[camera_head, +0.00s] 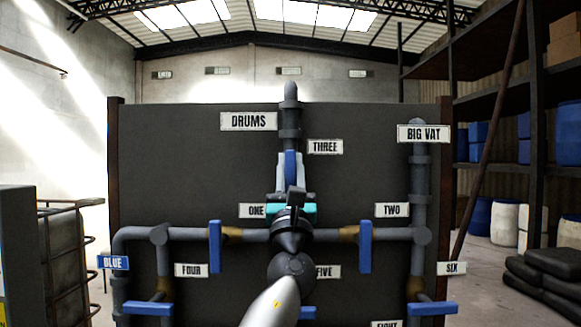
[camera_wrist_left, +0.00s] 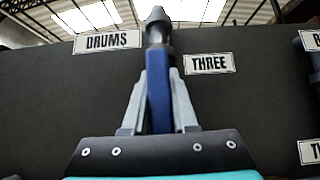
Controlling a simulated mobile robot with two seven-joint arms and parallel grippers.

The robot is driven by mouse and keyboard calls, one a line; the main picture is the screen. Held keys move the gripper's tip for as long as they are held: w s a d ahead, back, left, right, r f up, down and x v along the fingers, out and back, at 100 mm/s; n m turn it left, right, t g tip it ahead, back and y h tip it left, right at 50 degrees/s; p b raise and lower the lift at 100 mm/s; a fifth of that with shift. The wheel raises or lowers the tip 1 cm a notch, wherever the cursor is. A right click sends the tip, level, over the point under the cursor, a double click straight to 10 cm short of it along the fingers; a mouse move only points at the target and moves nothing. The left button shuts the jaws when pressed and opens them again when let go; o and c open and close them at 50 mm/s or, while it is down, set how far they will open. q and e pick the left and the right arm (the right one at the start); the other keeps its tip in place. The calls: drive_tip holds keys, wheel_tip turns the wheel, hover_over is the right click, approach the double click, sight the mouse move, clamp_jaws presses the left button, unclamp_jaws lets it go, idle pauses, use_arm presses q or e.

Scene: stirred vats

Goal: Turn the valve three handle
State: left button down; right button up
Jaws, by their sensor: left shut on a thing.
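The valve three handle (camera_head: 290,165) is a blue lever that stands upright on the grey vertical pipe, beside the THREE label (camera_head: 325,147). My left gripper (camera_head: 290,172) comes up from below in the head view and is shut on this handle, with one grey finger on each side. The left wrist view shows the blue handle (camera_wrist_left: 158,92) between the two fingers of the left gripper (camera_wrist_left: 159,105). The valve body behind the handle is hidden. My right gripper is in neither view.
The dark panel (camera_head: 190,160) carries grey pipes and other blue handles, at valve one (camera_head: 215,247) and valve two (camera_head: 365,247) on either side of my arm. Lower handles sit at the left (camera_head: 149,309) and right (camera_head: 432,308). A caged tank (camera_head: 62,260) stands at left.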

use_arm(q)
drive_tip(key=c, duration=0.7)
unclamp_jaws()
drive_tip(key=v, duration=1.5)
drive_tip(key=shift+b, duration=0.4)
drive_tip(key=shift+s+f, duration=0.1)
